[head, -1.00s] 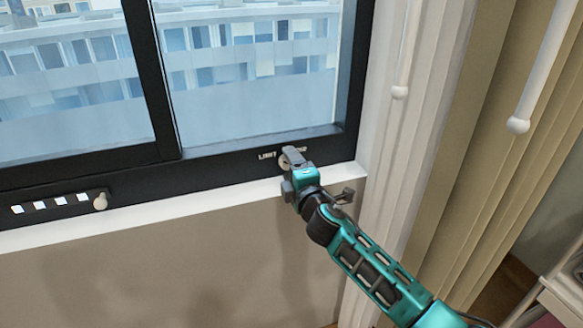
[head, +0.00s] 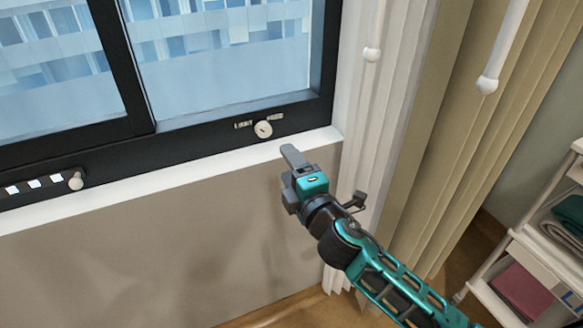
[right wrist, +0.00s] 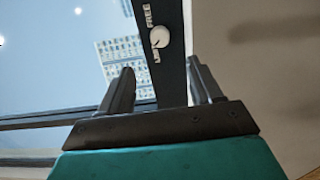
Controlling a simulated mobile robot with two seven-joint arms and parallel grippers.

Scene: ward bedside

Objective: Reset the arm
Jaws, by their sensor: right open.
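My right gripper (head: 289,163) is in front of the wall just below the white window sill, close to the curtain. It is open and empty. In the right wrist view its two fingers (right wrist: 165,88) stand apart, with the dark window frame visible between and beyond them. A round pale knob (head: 263,129) sits on the dark lower window frame, between the words LIMIT and FREE. It is apart from the gripper, and it also shows in the right wrist view (right wrist: 159,37). My left gripper is not in view.
A dark-framed window (head: 145,141) fills the upper left, with a small slider knob (head: 76,181) on its frame. Pale curtains (head: 420,130) with hanging wands (head: 501,45) are right of it. A white shelf cart (head: 508,250) holding folded cloths stands at right. The wall below the sill is clear.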

